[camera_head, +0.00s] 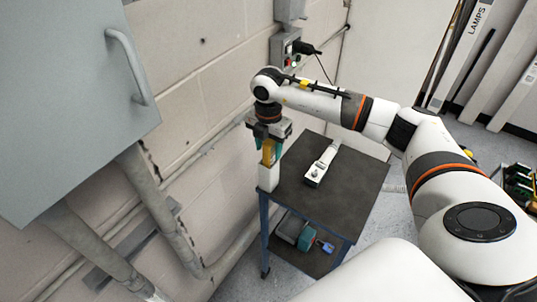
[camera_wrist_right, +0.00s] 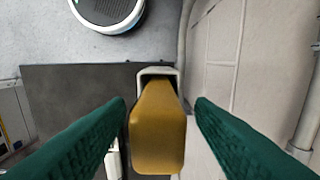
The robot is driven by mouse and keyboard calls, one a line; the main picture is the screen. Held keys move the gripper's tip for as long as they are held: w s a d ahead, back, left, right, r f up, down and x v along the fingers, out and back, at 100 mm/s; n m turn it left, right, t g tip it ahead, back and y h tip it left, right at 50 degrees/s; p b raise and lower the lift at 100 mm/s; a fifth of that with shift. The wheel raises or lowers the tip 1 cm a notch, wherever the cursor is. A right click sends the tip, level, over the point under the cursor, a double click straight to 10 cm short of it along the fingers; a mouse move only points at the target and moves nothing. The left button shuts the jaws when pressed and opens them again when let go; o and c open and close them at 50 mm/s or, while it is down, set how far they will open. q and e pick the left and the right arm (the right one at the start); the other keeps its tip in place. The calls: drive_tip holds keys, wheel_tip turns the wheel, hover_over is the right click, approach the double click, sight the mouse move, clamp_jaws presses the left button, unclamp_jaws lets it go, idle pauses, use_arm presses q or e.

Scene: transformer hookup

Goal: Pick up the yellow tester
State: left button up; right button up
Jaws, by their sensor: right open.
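The yellow tester (camera_head: 267,151) stands upright in a white holder (camera_head: 268,178) at the near left corner of the dark cart top (camera_head: 350,195). My right gripper (camera_head: 266,158) points down over it. In the right wrist view the tester (camera_wrist_right: 157,130) sits between the two green fingers of the right gripper (camera_wrist_right: 161,106), with a visible gap on each side. The jaws are open. The tester's lower end is hidden inside the holder (camera_wrist_right: 157,70). My left gripper does not show.
A white handheld device (camera_head: 320,165) lies on the cart top. A teal item (camera_head: 306,238) and a blue item (camera_head: 325,247) are on the lower shelf. The block wall is close to the left, with a grey cabinet (camera_head: 60,80) and a socket box (camera_head: 284,52).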

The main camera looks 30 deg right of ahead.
sight(269, 165)
drive_tip(key=shift+s+f, duration=0.1)
drive_tip(key=shift+f, duration=1.15)
drive_tip(key=shift+c, duration=1.1)
drive_tip(key=c, duration=0.8)
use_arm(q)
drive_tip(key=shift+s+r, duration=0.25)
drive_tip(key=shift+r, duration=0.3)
use_arm(e)
drive_tip(key=shift+c, duration=0.2)
drive_tip(key=shift+r, duration=0.1)
